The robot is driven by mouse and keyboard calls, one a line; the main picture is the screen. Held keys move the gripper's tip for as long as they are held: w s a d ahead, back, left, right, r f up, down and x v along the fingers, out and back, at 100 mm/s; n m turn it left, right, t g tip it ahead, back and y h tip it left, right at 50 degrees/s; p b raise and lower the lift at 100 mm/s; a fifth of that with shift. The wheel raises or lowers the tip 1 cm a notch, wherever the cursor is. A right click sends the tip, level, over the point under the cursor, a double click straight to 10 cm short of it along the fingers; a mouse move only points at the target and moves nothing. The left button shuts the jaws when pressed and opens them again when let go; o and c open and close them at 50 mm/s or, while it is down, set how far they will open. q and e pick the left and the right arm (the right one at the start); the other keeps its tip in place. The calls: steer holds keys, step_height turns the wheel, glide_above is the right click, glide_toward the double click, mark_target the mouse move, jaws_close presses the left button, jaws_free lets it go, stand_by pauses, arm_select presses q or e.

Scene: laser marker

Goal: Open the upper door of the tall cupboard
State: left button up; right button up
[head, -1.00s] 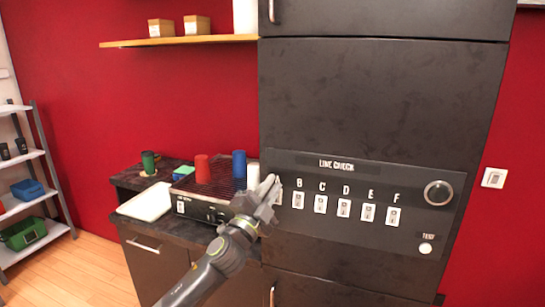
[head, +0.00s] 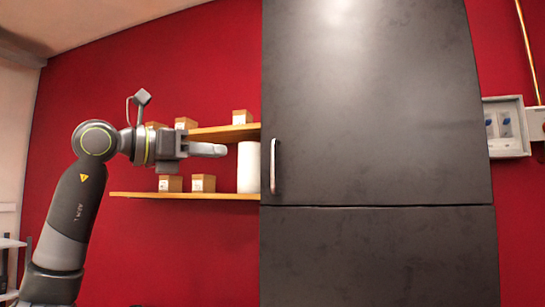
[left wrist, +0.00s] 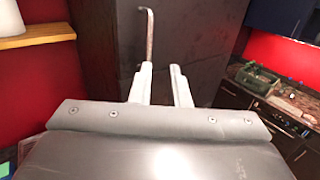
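The tall cupboard's dark grey upper door (head: 380,110) is shut, with a thin seam below it. Its upright metal handle (head: 274,167) is at the door's left edge. My left gripper (head: 226,150) is left of the handle, at about its height, with its fingers pointing right and apart from it in the head view. In the left wrist view the two pale fingers (left wrist: 161,70) stand apart with nothing between them. The handle (left wrist: 150,38) shows just beyond the left fingertip there; whether they touch I cannot tell. My right gripper is in neither view.
Wooden shelves (head: 215,196) with small boxes and a white cylinder (head: 248,167) are on the red wall left of the cupboard. A grey wall box (head: 506,127) is to the right. The left wrist view shows a counter with a green crate (left wrist: 257,78).

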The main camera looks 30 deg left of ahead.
arm_select(q)
steer(key=s+a, duration=0.1)
steer(key=y+p, duration=0.1)
steer(key=p, duration=0.6)
glide_toward(269, 154)
steer(key=shift+n, duration=0.3)
steer(key=w+d, duration=0.1)
steer(key=d, duration=0.1)
steer(key=w+d, duration=0.2)
steer(key=w+d+f, duration=0.1)
steer(key=w+d, duration=0.1)
steer(key=shift+w+d, duration=0.1)
steer(key=shift+d, duration=0.15)
steer(key=shift+w+d, duration=0.2)
steer(key=shift+w, duration=0.45)
steer(key=shift+c, duration=0.5)
jaws_close()
steer(key=shift+s, duration=0.1)
